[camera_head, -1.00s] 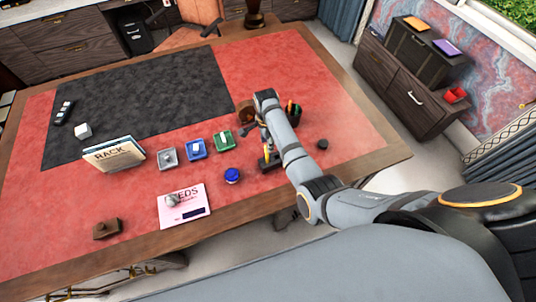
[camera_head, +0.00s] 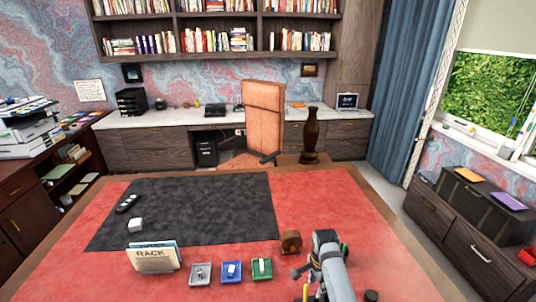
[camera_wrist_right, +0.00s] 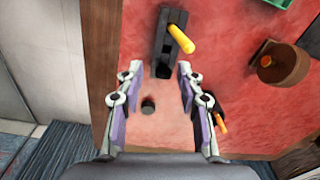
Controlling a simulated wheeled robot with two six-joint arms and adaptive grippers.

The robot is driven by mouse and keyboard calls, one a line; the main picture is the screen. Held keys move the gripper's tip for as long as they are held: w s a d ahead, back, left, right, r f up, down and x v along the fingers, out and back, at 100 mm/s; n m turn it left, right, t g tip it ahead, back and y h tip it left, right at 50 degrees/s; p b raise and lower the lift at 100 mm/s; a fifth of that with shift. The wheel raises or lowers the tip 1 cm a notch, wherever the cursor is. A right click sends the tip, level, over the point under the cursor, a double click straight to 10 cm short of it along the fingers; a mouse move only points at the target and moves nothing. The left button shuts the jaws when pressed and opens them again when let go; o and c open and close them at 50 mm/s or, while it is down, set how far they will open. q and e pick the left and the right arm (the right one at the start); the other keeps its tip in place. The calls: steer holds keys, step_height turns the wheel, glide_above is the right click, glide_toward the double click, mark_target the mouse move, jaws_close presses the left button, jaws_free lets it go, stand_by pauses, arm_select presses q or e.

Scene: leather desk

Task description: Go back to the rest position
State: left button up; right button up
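My right gripper (camera_wrist_right: 158,72) is open and empty in the right wrist view, with its two fingers well apart above the red desk top (camera_wrist_right: 130,25). A dark holder (camera_wrist_right: 167,45) with a yellow stick (camera_wrist_right: 181,39) lies just beyond the fingertips, apart from them. A small dark round piece (camera_wrist_right: 148,106) shows between the fingers, on the desk below. In the head view my right arm rises from the bottom edge, and its wrist (camera_head: 325,245) covers part of the desk. My left gripper is not in view.
A brown round object (camera_head: 291,241) stands beside my right wrist. The dark mat (camera_head: 205,205) is mostly clear.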

steer(key=s+d+r+n+t, duration=0.1)
steer(key=s+d+n, duration=0.2)
steer(key=s+n, duration=0.35)
steer(key=s+d+r+n+t, duration=0.1)
steer(key=s+d+n, duration=0.25)
steer(key=s, duration=0.65)
steer(key=s+r+n+t, duration=0.1)
steer(key=s+r+n, duration=0.4)
steer(key=s, duration=0.2)
step_height(320, 180, down, 34)
steer(key=s+d+g+b, duration=0.1)
steer(key=s+d+b, duration=0.1)
steer(key=b, duration=0.6)
steer(key=s+d+f+g+b, duration=0.1)
steer(key=s+f+b, duration=0.4)
steer(key=s+f, duration=1.3)
step_height(320, 180, down, 4)
steer(key=shift+s+d+f+h, duration=0.1)
steer(key=shift+s+d+h, duration=0.1)
steer(key=shift+s+h, duration=0.1)
steer(key=shift+o, duration=0.6)
